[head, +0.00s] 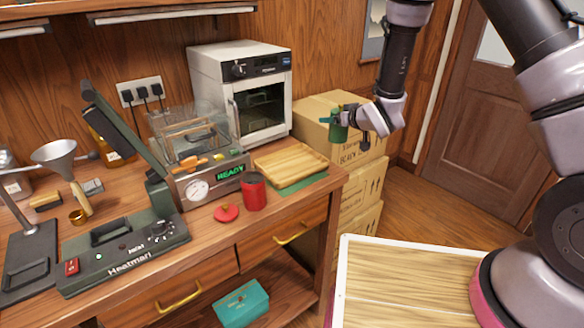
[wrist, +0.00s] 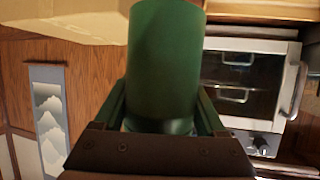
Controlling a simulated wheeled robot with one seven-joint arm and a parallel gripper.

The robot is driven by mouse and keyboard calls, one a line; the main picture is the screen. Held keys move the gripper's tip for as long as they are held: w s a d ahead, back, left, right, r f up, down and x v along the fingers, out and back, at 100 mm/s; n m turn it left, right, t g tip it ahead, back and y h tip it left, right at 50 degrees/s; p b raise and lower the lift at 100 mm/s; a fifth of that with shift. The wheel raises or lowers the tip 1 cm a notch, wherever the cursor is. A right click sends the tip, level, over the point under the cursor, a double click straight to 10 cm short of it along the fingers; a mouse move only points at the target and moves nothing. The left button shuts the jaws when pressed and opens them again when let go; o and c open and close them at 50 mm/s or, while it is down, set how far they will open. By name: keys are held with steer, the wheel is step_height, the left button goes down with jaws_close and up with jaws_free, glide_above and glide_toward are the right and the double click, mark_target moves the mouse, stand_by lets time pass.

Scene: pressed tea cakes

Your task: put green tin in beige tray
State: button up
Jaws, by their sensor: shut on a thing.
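The green tin (head: 338,131) is held by my gripper (head: 340,120) in the air, in front of the cardboard boxes and to the right of the counter. In the wrist view the tin (wrist: 165,65) fills the middle, between the two green fingers (wrist: 163,115), which are shut on it. The beige tray (head: 291,163) is a shallow wooden tray at the right end of the counter. It looks empty and lies on a green mat (head: 305,182). The tin is apart from the tray, to its upper right in the head view.
A red tin (head: 253,192) and a red lid (head: 227,212) stand left of the tray. A white oven (head: 212,85) is behind it, also in the wrist view (wrist: 228,75). A machine marked READY (head: 205,185) is further left. Stacked cardboard boxes (head: 355,180) stand beside the counter.

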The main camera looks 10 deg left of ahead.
steer(key=s+a+r+n+g+y, duration=0.1)
steer(key=s+a+n+g+y, duration=0.1)
steer(key=s+a, duration=0.45)
steer(key=s+a+r+n+g+y, duration=0.1)
steer(key=s+a+n, duration=0.15)
steer(key=a, duration=0.75)
glide_above(273, 168)
step_height(273, 168, down, 4)
steer(key=shift+y, duration=0.3)
steer(key=shift+w+f, duration=0.1)
steer(key=shift+f, duration=2.65)
steer(key=shift+f, duration=0.15)
steer(key=o, duration=1.4)
steer(key=shift+g, duration=0.3)
